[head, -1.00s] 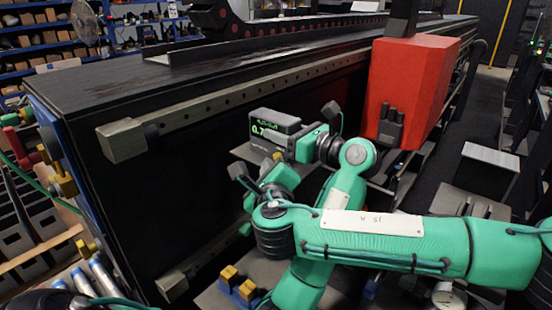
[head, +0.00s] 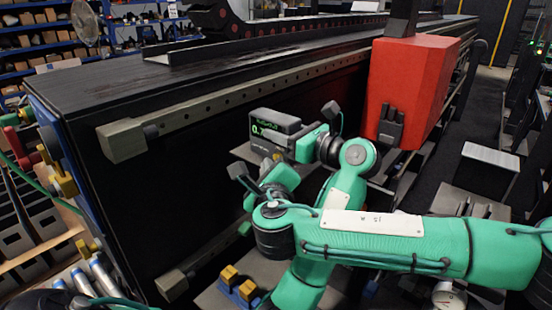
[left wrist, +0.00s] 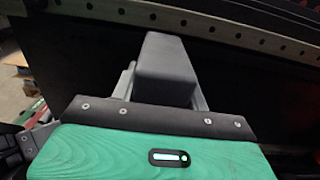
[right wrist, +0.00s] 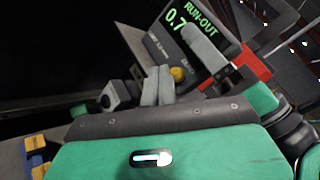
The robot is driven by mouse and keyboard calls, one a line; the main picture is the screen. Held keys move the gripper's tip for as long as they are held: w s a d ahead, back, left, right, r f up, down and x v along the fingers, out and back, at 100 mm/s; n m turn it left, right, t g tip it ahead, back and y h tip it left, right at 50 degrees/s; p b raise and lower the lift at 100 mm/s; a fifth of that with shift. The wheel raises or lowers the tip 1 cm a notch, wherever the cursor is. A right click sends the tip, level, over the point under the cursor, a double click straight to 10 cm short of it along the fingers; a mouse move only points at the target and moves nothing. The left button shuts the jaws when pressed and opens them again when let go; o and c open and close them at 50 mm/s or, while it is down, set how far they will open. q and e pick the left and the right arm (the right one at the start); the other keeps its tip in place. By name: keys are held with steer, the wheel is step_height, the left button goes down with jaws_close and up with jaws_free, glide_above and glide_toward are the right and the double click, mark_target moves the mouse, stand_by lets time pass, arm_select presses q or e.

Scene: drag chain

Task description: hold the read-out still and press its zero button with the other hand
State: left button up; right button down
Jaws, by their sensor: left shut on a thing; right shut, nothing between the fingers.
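The read-out (head: 268,122) is a dark box with a green display on the side of the black machine; the right wrist view shows "RUN-OUT" and 0.7 on its display (right wrist: 180,18), partly covered by a grey finger. My left gripper (head: 294,143) is shut on the read-out's dark body (left wrist: 166,68). The yellow zero button (right wrist: 177,74) is below the display. My right gripper (right wrist: 158,84) is shut and empty, its fingertips right beside the button. I cannot tell whether they touch it.
A red box (head: 410,85) stands right of the read-out. A metal rail (head: 215,105) runs along the machine above it. Yellow blocks on a blue base (head: 238,284) sit below the arms. My green arms cross closely in front of the machine.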

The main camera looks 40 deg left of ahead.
steer(key=shift+w, duration=0.15)
steer(key=shift+w, duration=0.25)
steer(key=shift+w, duration=0.55)
stand_by(0.9)
steer(key=shift+s, duration=1)
steer(key=shift+s+a, duration=0.2)
steer(key=shift+s, duration=2.3)
